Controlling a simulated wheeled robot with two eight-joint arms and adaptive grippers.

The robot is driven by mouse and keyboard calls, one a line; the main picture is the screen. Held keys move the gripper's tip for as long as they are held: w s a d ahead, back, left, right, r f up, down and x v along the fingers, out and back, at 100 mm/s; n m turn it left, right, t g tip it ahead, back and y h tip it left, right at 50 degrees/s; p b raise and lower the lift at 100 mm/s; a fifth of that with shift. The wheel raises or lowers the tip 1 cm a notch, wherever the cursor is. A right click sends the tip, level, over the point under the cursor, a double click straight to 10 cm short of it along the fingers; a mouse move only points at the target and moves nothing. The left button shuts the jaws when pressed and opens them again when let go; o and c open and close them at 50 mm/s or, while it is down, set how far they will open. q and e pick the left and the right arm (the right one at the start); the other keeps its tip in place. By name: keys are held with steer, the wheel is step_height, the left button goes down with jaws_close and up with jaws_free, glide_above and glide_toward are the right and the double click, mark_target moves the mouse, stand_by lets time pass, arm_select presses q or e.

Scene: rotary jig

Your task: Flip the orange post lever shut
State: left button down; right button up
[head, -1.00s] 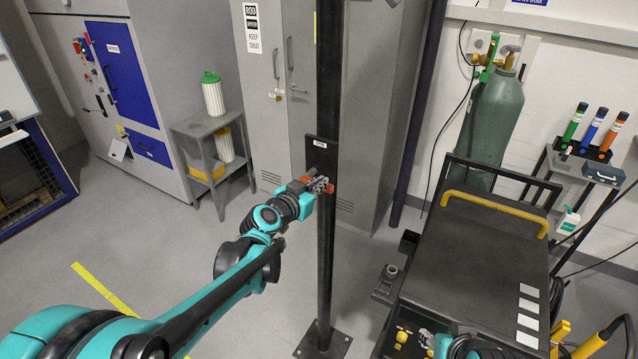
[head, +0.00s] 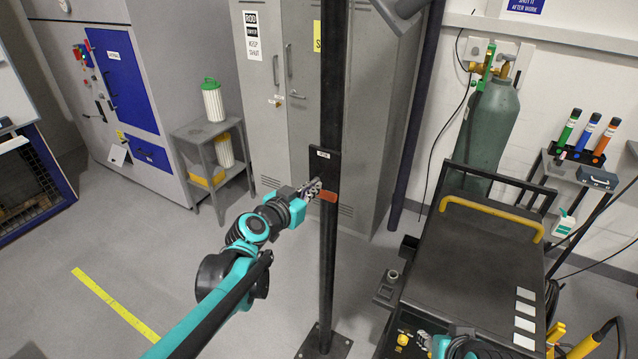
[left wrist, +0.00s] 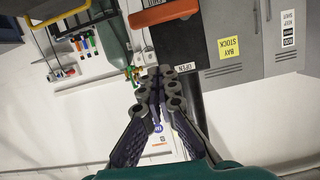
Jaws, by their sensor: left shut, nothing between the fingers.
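In the left wrist view the lever (left wrist: 165,13) shows at the top, and the label reads OPEN (left wrist: 185,67). My left gripper (head: 315,187) is shut and empty, at the left edge of the plate beside the lever. In the left wrist view its fingertips (left wrist: 158,72) are together and apart from the lever in the picture. My right gripper (head: 427,340) shows only partly at the bottom, its jaws unclear.
A black cart (head: 466,255) with a yellow handle (head: 492,217) stands right of the post. A green gas cylinder (head: 484,130) stands behind it. Grey lockers (head: 268,100) are behind the post. The floor left of the post is open.

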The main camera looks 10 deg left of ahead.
arm_select(q)
steer(key=shift+v, duration=2.15)
steer(key=shift+s, duration=0.1)
